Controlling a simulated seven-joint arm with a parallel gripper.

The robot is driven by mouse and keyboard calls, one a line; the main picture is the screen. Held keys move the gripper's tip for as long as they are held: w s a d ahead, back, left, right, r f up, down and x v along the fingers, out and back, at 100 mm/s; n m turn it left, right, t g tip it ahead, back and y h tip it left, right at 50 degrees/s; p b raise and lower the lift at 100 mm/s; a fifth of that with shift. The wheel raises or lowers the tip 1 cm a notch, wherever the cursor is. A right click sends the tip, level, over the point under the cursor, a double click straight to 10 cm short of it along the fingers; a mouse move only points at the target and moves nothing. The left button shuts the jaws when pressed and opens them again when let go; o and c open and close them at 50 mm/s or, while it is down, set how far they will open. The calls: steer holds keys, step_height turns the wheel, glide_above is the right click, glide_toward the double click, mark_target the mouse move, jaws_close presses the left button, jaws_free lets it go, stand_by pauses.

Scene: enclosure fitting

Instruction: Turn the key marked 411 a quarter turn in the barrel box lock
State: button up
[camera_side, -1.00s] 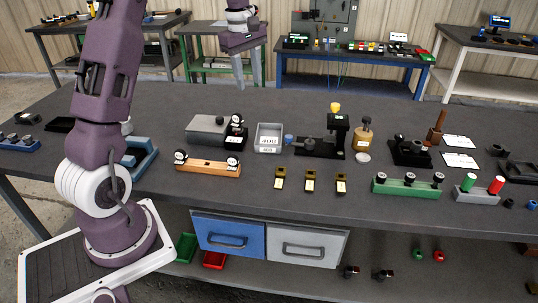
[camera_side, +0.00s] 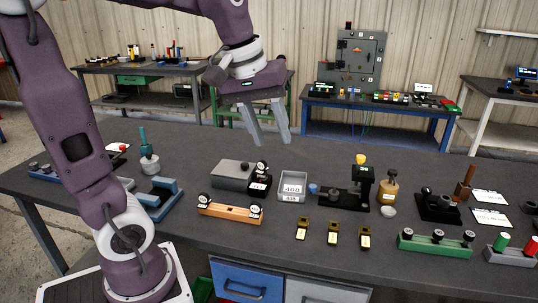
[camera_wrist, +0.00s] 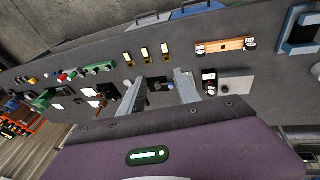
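My gripper (camera_side: 268,138) is open and empty, fingers pointing down, in the air above the table; it also shows in the wrist view (camera_wrist: 158,92). A grey box (camera_side: 232,172) with a black block (camera_side: 259,184) at its right end stands below it; it also shows in the wrist view (camera_wrist: 236,85). Round black-and-white tags or heads sit on the black block. An orange bar (camera_side: 229,210) in front carries two similar round heads, one at each end; it shows in the wrist view (camera_wrist: 225,45). The number 411 is not readable, so I cannot tell which key bears it.
A grey labelled bin (camera_side: 292,186) stands right of the grey box. Several yellow-black blocks (camera_side: 333,233) line the front. A black stand with a yellow top (camera_side: 361,161), a brass-coloured weight (camera_side: 388,184) and a green bar (camera_side: 435,244) are farther right. A blue cradle (camera_side: 160,197) is at left.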

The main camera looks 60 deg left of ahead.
steer(key=w+a+f+n+g, duration=0.1)
steer(key=w+a+f+n, duration=0.1)
steer(key=w+a+n, duration=0.35)
steer(key=n+g, duration=0.3)
steer(key=n, duration=0.6)
glide_above(262, 161)
step_height(262, 161, down, 15)
steer(key=shift+a+r, duration=0.1)
step_height(262, 161, down, 6)
steer(key=shift+a+f, duration=0.15)
steer(key=shift+f, duration=0.1)
steer(key=shift+w+f, duration=0.1)
steer(key=shift+f, duration=0.35)
jaws_close()
